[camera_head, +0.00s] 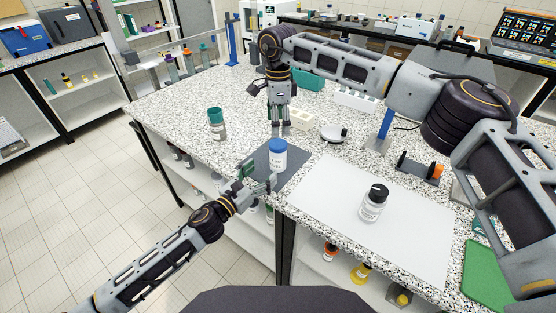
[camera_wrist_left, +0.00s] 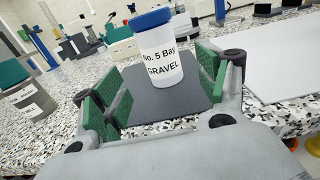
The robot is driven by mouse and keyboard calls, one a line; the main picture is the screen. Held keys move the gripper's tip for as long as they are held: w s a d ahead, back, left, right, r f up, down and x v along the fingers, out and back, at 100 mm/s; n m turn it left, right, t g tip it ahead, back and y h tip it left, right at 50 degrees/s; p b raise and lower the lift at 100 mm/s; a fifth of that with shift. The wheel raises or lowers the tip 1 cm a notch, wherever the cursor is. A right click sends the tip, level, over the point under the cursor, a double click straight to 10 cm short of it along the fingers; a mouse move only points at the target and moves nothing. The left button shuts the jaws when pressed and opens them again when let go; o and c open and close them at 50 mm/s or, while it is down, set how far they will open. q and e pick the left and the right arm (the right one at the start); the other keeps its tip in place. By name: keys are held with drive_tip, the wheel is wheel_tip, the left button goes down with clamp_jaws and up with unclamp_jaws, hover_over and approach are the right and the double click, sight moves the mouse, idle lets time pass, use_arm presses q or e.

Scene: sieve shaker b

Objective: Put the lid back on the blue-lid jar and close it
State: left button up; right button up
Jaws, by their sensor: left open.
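The blue-lid jar (camera_head: 278,161) stands upright on a dark grey mat (camera_head: 297,160) near the table's front edge. Its blue lid (camera_head: 278,145) sits on top, and I cannot tell how tightly. In the left wrist view the jar (camera_wrist_left: 160,62) is white with a "No. 5 Bay GRAVEL" label, and the lid (camera_wrist_left: 152,19) looks level. My left gripper (camera_head: 258,178) is open in front of the jar, its green-padded fingers (camera_wrist_left: 155,88) pointing toward it, apparently without touching.
A black-capped jar (camera_head: 373,204) stands on a white sheet (camera_head: 330,193) to the right. A green-capped jar (camera_head: 216,125) is at the left. A pale holder (camera_head: 301,118) and a round white device (camera_head: 334,133) lie behind. An orange-ended device (camera_head: 420,168) is further right.

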sight(273, 161)
use_arm(q)
drive_tip(key=shift+x, duration=4.1)
drive_tip(key=shift+c, duration=0.3)
clamp_jaws()
use_arm(e)
drive_tip(key=shift+n, duration=0.3)
drive_tip(key=n, duration=0.8)
drive_tip(key=shift+n, duration=0.4)
drive_tip(key=n, duration=0.3)
drive_tip(key=shift+n, duration=0.4)
drive_tip(key=n, duration=0.4)
drive_tip(key=shift+n, duration=0.4)
